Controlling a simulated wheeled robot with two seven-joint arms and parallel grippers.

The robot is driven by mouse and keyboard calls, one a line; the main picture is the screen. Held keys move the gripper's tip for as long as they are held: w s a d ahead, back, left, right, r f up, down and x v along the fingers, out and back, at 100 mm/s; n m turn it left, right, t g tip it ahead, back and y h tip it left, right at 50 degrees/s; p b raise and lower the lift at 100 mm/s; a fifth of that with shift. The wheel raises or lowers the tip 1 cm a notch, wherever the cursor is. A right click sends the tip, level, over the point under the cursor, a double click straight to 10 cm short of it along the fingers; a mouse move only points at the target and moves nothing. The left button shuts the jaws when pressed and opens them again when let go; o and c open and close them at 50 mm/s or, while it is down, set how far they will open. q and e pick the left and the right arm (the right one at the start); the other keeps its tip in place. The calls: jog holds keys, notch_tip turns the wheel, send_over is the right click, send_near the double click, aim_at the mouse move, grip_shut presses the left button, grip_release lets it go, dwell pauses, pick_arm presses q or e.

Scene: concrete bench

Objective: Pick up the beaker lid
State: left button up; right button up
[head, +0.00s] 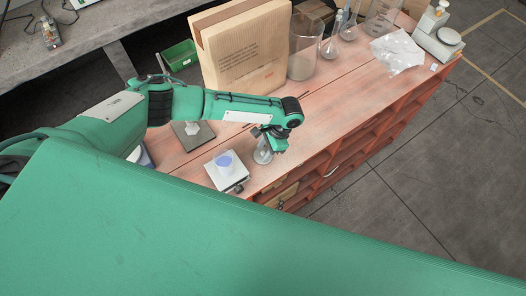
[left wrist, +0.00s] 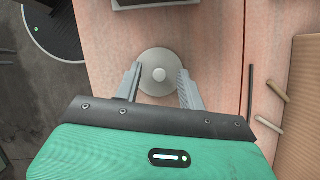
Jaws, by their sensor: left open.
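The beaker lid (left wrist: 152,60) is a pale grey disc with a small round knob in its middle. In the left wrist view it lies between the two fingers of my left gripper (left wrist: 160,72), with the knob between the fingertips. The fingers are open, and I cannot tell whether they touch the lid. In the head view my left gripper (head: 265,147) points down over the bench's front part, and the lid (head: 262,157) shows as a pale greyish shape under it, partly hidden. My right gripper is in neither view.
A large brown paper bag (head: 245,55), a beaker (head: 302,64) and flasks stand behind. A clear plastic bag (head: 397,52) lies farther right. The bench (head: 335,108) between is mostly free.

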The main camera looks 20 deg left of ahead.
aim_at(264, 152)
pick_arm(q)
jog(key=shift+a+f, duration=0.1)
jog(key=shift+f, duration=0.2)
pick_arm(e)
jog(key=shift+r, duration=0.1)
pick_arm(q)
grip_shut()
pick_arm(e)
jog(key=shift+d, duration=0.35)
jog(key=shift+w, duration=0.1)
pick_arm(q)
jog(key=shift+r, duration=0.15)
